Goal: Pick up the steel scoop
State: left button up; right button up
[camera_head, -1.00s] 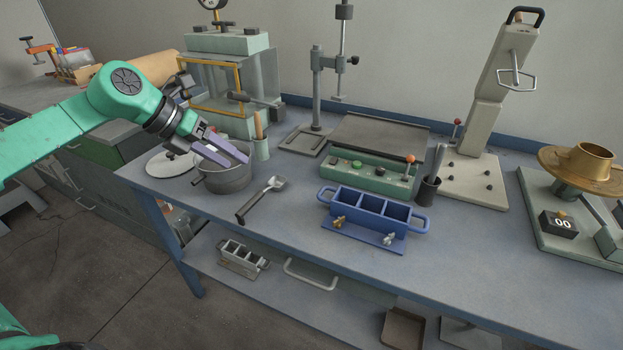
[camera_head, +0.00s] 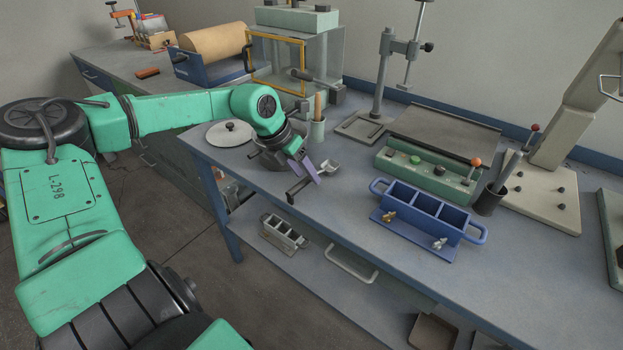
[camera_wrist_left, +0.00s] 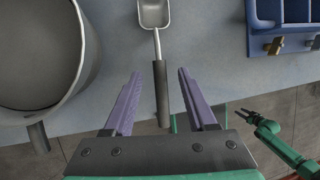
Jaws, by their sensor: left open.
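The steel scoop lies on the bench, its bowl (camera_head: 330,166) toward the back and its dark handle (camera_head: 296,190) toward the front edge. In the left wrist view its bright bowl (camera_wrist_left: 154,13) is at the top and its dark handle (camera_wrist_left: 161,95) runs down between my fingers. My left gripper (camera_head: 309,172) is open at the scoop, its two purple fingers (camera_wrist_left: 159,75) on either side of the handle with gaps on both sides. My right gripper (camera_wrist_left: 250,116) shows small at the lower right of the left wrist view; its jaw state is unclear.
A grey pot (camera_wrist_left: 88,65) stands close left of my left gripper, mostly hidden behind it in the head view. A white lid (camera_head: 229,134) lies further left. A blue three-part mould (camera_head: 425,213) is to the right. Bare bench lies between scoop and mould.

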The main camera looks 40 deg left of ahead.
pick_arm(q)
jog(key=shift+w+d+f, duration=0.1)
jog(key=shift+w+f, duration=0.15)
jog(key=shift+f, duration=0.45)
jog(key=shift+r, duration=0.1)
grip_shut()
notch_tip(320, 180, up, 20)
jog(key=shift+p, duration=0.3)
